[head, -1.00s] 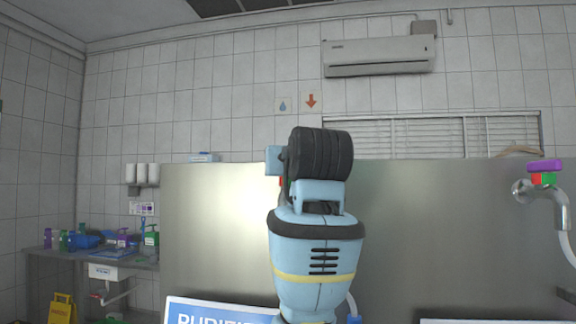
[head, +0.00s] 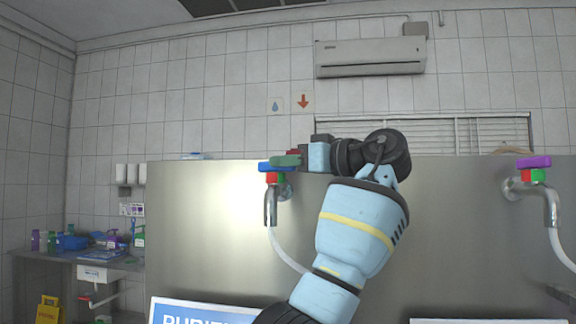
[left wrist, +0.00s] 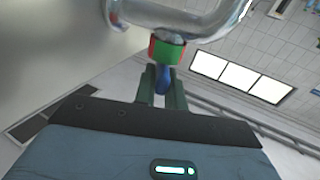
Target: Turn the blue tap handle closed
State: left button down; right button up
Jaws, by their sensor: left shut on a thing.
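The blue tap handle (head: 268,166) sits on top of a metal tap (head: 271,206) on the steel panel, above a red and green collar (head: 272,178). My left gripper (head: 288,161) reaches it from the right, its greenish fingers at the handle. In the left wrist view the blue handle (left wrist: 163,79) lies between the two fingers of my left gripper (left wrist: 163,92), which is shut on it. The red and green collar (left wrist: 166,50) and the curved metal spout (left wrist: 185,22) show just beyond. My right gripper is not in view.
A second tap with a purple handle (head: 533,162) stands on the right of the steel panel (head: 205,230). A pale hose (head: 284,250) hangs from the blue-handled tap. A blue and white sign (head: 203,311) is below. A cluttered bench (head: 45,255) is far left.

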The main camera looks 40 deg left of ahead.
pick_arm(q)
jog(key=shift+w+f+n+g, duration=0.1)
jog(key=shift+w+n+g, duration=0.05)
jog(key=shift+n+g, duration=0.45)
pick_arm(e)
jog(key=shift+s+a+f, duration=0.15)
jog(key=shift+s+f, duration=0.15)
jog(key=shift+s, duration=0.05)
pick_arm(q)
jog(key=shift+w+a+n+g+h+b, duration=0.15)
jog(key=shift+n+g+h+b, duration=0.5)
jog(key=shift+g, duration=0.65)
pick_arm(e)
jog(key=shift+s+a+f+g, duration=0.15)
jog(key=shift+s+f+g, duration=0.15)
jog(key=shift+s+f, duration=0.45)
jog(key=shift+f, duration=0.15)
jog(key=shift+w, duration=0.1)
pick_arm(q)
jog(key=c, duration=1.5)
grip_release()
jog(key=shift+o, duration=0.2)
